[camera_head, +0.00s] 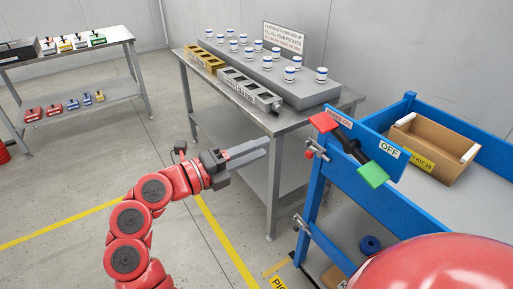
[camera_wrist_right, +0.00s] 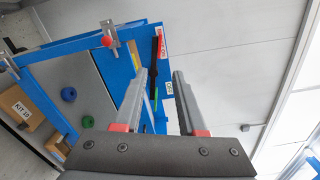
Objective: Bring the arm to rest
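My right gripper (camera_head: 266,147) is in mid-air left of the blue cart, in front of the grey steel table. Its two fingers point right, towards the cart. In the right wrist view the gripper (camera_wrist_right: 155,78) is open, with a clear gap between the fingers and nothing held. The blue cart's panel (camera_wrist_right: 185,78) shows beyond the fingertips, apart from them. My left gripper is not in view.
The blue cart (camera_head: 317,200) carries a black lever (camera_head: 347,143) with red and green ends, and a cardboard box (camera_head: 425,148). The steel table (camera_head: 318,119) holds a grey block with several white vials. Another table (camera_head: 118,36) stands at left. The floor around my arm is open.

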